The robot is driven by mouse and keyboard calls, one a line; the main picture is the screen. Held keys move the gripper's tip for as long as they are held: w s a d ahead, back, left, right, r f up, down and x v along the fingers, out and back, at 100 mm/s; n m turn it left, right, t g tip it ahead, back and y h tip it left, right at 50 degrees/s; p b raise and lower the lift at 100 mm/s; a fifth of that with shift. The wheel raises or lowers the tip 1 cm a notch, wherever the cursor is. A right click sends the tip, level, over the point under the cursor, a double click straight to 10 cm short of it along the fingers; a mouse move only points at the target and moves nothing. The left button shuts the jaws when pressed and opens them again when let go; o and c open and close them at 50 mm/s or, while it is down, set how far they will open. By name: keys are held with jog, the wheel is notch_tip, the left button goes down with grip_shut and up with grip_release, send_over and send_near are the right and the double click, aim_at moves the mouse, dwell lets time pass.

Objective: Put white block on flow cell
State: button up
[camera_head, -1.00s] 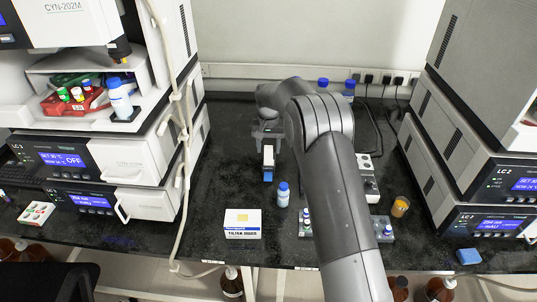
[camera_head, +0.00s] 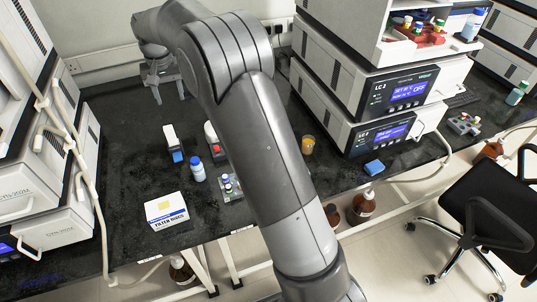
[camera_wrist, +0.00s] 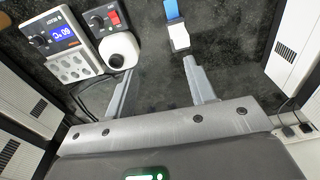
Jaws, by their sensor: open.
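A small white block (camera_head: 170,135) stands at the middle of the black bench, with a blue piece (camera_head: 178,156) right at its near end. Both also show in the wrist view, the white block (camera_wrist: 180,38) beyond my right finger and the blue piece (camera_wrist: 172,10) at the top edge. I cannot tell whether the white block rests on the blue piece or touches it, and no part is clearly a flow cell. My gripper (camera_head: 167,92) is open and empty, behind the white block and apart from it. In the wrist view my gripper (camera_wrist: 159,72) has nothing between its fingers.
A blue-capped bottle (camera_head: 197,170) and a filter disc box (camera_head: 167,211) stand nearer the front edge. An amber cup (camera_head: 308,145) and a blue block (camera_head: 374,167) lie right. The bench left of the white block is clear.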

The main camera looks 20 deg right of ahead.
jog(key=s+d+r+t, duration=0.1)
jog(key=s+d+r, duration=0.5)
jog(key=s, duration=0.4)
jog(key=s+d+r+t, duration=0.2)
jog(key=s+d+r, duration=0.4)
jog(key=s, duration=0.5)
jog(key=s+d+f+t, duration=0.1)
jog(key=s+d+f, duration=0.1)
jog(key=s, duration=0.7)
jog(key=s+d+f, duration=0.3)
jog(key=s, duration=0.7)
jog(key=shift+t, duration=0.4)
jog(key=shift+o, duration=0.2)
